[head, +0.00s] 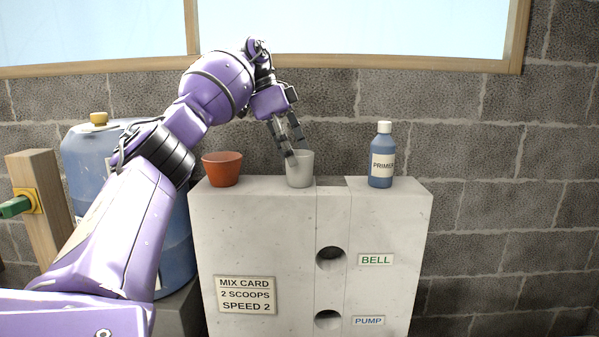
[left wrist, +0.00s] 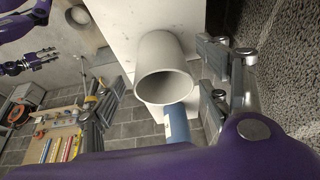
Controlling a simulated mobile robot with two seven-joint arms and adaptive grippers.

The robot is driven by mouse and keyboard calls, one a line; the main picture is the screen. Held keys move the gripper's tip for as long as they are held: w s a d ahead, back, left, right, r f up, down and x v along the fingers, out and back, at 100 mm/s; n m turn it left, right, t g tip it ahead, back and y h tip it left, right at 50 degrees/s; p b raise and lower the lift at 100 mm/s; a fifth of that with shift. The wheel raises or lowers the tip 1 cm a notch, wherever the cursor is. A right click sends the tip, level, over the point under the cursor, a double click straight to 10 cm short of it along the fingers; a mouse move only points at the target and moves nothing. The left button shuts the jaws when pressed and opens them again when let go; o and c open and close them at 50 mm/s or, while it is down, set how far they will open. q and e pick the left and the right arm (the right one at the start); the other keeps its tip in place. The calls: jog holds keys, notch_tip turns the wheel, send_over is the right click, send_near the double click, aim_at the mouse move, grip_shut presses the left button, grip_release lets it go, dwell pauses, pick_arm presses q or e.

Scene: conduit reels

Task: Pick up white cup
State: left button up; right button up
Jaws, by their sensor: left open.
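The white cup (head: 300,170) stands upright on top of the pale concrete block, near the middle. My left gripper (head: 292,152) is open, pointing down, with its fingertips at the cup's rim in the head view. In the left wrist view the cup (left wrist: 166,55) shows between the two spread fingers, with its open mouth toward the camera. I cannot tell whether a finger touches it. My right gripper (left wrist: 38,62) shows small at the far left of the left wrist view, away from the cup; its jaw opening is unclear.
On the concrete block (head: 255,235), a terracotta pot (head: 222,170) stands left of the cup and a blue primer bottle (head: 381,160) right of it. A brick wall (head: 460,150) rises close behind. A large blue drum (head: 90,165) stands at the left.

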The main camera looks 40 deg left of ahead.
aim_at(299, 167)
pick_arm(q)
jog(key=x, duration=0.3)
jog(key=shift+w+d+f, duration=0.15)
jog(key=shift+w, duration=0.05)
jog(key=shift+w+f+p, duration=0.1)
jog(key=shift+f+p, duration=0.2)
jog(key=shift+f, duration=0.1)
jog(key=shift+d, duration=0.1)
pick_arm(e)
jog(key=shift+w+a+r, duration=0.15)
jog(key=shift+w+r, duration=0.2)
jog(key=shift+w, duration=0.2)
jog(key=shift+w+a+r, duration=0.1)
jog(key=shift+w+r, duration=0.25)
jog(key=shift+w, duration=0.2)
pick_arm(q)
jog(key=c, duration=1.1)
pick_arm(e)
jog(key=shift+s+f, duration=0.15)
jog(key=shift+s, duration=0.2)
